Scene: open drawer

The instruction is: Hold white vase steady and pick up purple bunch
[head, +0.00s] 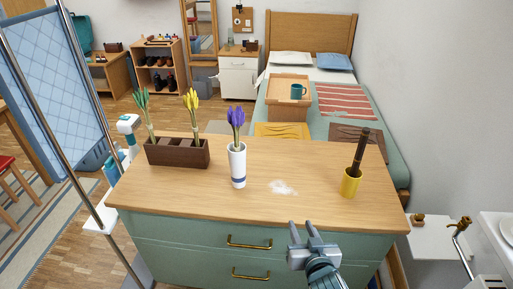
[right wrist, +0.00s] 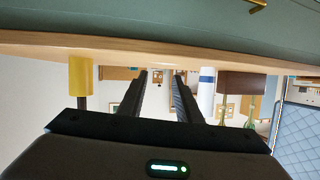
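The white vase (head: 238,168) with a blue band near its base stands upright on the wooden dresser top (head: 310,170), left of centre. The purple bunch (head: 236,120) stands in its mouth, with the blooms above the rim. My right gripper (head: 304,226) is open and empty at the dresser's front edge, to the right of the vase and nearer to me, touching neither. In the right wrist view, which is upside down, the open fingers (right wrist: 160,75) point toward the dresser top and part of the vase (right wrist: 207,80) shows to their right. I do not see my left gripper.
A brown planter box (head: 178,153) with green (head: 143,101) and yellow bunches (head: 191,101) stands left of the vase. A yellow cup (head: 350,183) holding a dark stick-like object stands at the right. A whitish patch (head: 283,187) lies between vase and cup; that area is otherwise clear.

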